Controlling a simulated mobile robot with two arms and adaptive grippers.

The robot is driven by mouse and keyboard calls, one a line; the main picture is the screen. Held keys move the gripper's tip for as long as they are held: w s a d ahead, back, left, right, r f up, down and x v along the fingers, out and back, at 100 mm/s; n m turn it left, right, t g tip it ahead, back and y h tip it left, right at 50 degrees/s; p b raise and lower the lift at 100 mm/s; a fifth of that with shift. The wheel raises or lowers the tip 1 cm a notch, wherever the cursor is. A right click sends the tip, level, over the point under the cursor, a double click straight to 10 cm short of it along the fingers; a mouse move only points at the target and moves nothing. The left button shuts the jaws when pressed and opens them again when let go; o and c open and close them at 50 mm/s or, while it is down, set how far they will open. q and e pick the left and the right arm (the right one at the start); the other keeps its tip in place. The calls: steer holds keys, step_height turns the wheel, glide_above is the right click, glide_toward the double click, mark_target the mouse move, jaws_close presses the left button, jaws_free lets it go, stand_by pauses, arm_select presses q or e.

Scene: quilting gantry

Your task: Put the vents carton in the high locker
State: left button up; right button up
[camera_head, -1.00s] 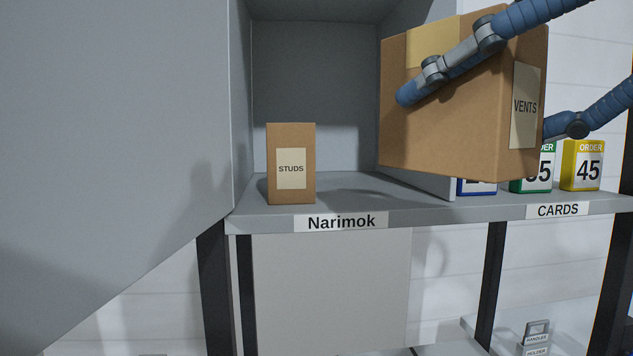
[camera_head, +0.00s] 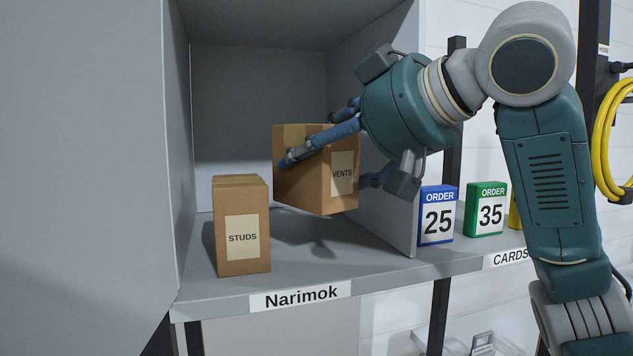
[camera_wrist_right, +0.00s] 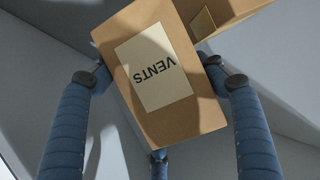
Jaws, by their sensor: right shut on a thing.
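The vents carton (camera_head: 300,182), a brown box with a VENTS label, is inside the open high locker (camera_head: 258,75), held above its floor and slightly tilted. A shadow lies on the locker floor below it. My right gripper (camera_head: 330,158) is shut on the carton, with blue fingers on its sides. In the right wrist view the vents carton (camera_wrist_right: 155,75) sits between the fingers of the right gripper (camera_wrist_right: 160,90), its label upside down. My left gripper is not in view.
A studs carton (camera_head: 241,230) stands at the front left of the locker floor. The open locker door (camera_head: 80,150) fills the left. Right of the locker wall (camera_head: 385,150), order cards (camera_head: 437,215) stand on the shelf. A yellow hose (camera_head: 607,140) hangs at the far right.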

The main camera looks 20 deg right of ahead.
steer(key=shift+w+r+p, duration=0.3)
steer(key=shift+w+p, duration=0.1)
steer(key=shift+w, duration=0.55)
step_height(320, 180, down, 3)
steer(key=shift+r, duration=0.1)
steer(key=shift+f+p, duration=0.3)
steer(key=shift+f, duration=0.25)
step_height(320, 180, down, 2)
steer(key=shift+f+p, duration=0.1)
steer(key=shift+p, duration=0.35)
steer(key=shift+w+f+p, duration=0.1)
steer(key=shift+f+p, duration=0.4)
steer(key=shift+p, duration=0.05)
steer(key=shift+w+f, duration=0.1)
steer(key=shift+f, duration=0.05)
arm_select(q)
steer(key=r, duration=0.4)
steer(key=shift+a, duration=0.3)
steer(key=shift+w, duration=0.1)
